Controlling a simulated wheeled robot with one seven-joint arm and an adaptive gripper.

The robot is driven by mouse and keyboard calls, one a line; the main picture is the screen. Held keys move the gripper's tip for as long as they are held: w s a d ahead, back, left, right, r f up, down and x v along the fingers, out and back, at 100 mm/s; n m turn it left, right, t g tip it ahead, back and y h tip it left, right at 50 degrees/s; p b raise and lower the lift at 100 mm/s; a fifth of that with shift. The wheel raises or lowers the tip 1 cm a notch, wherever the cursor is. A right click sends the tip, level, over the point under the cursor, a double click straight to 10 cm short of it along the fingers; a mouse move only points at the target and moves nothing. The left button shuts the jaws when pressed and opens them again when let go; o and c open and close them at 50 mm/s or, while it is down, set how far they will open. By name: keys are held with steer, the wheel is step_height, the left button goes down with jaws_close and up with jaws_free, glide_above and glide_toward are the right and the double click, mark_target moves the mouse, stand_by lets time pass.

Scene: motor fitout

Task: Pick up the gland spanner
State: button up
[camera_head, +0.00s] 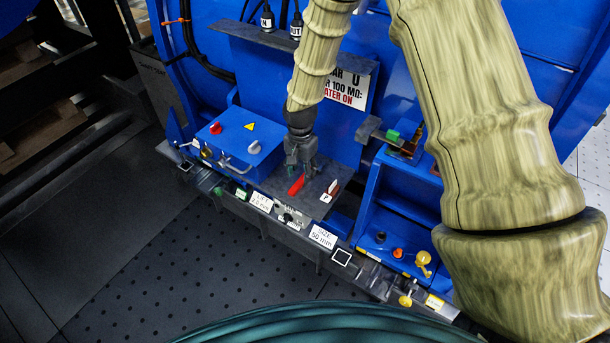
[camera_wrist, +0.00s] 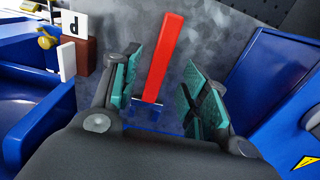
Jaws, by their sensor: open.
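A red bar (camera_head: 296,185), which looks like the gland spanner, is at the grey plate (camera_head: 262,185) on the blue motor frame. In the wrist view the red bar (camera_wrist: 164,55) shows between my fingers, with its near end just at the gap. My gripper (camera_head: 301,168) is right above the plate, pointing down, open and empty. Its teal finger pads (camera_wrist: 160,92) stand on either side of the bar's near end, and I see no contact. I cannot tell the height left between the fingertips and the bar.
A small brown block with a white "P" tag (camera_head: 328,193) stands right of the bar; it also shows in the wrist view (camera_wrist: 75,45). A blue box (camera_head: 238,147) with a red knob is to the left. A labelled rail (camera_head: 290,217) runs along the front. Dark floor lies before it.

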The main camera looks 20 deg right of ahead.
mark_target(301, 180)
steer(key=shift+f+p, duration=0.45)
steer(key=shift+f, duration=1.05)
steer(key=shift+c, duration=0.2)
jaws_close()
